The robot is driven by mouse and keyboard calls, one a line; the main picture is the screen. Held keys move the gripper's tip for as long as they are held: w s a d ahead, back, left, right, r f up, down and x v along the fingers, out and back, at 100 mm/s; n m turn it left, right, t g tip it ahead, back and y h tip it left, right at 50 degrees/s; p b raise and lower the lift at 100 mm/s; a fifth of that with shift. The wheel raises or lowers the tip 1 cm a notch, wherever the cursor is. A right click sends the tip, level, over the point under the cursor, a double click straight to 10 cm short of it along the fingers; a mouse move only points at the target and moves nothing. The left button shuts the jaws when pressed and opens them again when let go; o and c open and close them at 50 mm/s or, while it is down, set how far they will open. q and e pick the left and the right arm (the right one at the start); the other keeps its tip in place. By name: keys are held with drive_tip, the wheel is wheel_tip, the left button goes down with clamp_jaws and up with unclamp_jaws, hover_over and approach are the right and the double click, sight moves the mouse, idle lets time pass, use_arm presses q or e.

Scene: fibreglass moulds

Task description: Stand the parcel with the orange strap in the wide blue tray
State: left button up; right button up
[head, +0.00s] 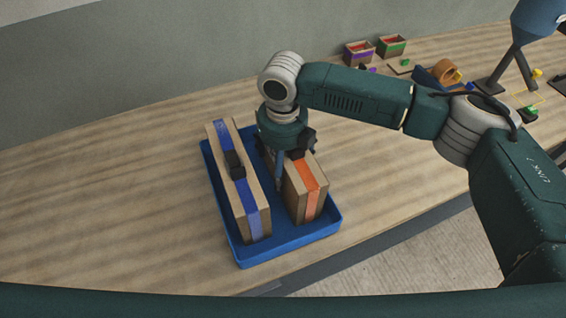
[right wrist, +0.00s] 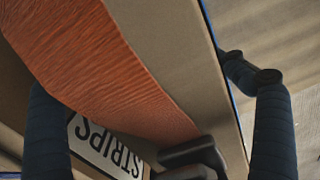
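The wide blue tray (head: 291,244) lies on the wooden table. The parcel with the orange strap (head: 313,195) stands upright in its right half. In the right wrist view its orange strap (right wrist: 95,60) and brown card fill the middle, with a white "STRIPS" label. My right gripper (head: 284,170) is low at the parcel's back end. In the right wrist view its fingers (right wrist: 155,95) are spread wide, with parcel surface between them and a gap by the right finger. My left gripper is not in view.
A parcel with a blue strap (head: 238,185) and black handle stands in the tray's left half. Two small bins, one with a purple band (head: 359,54) and one with a green band (head: 390,47), stand at the back. The table left of the tray is clear.

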sight(288, 163)
drive_tip(key=shift+r, duration=0.15)
wheel_tip(288, 163, up, 11)
drive_tip(key=b, duration=0.3)
drive_tip(key=shift+r, duration=0.55)
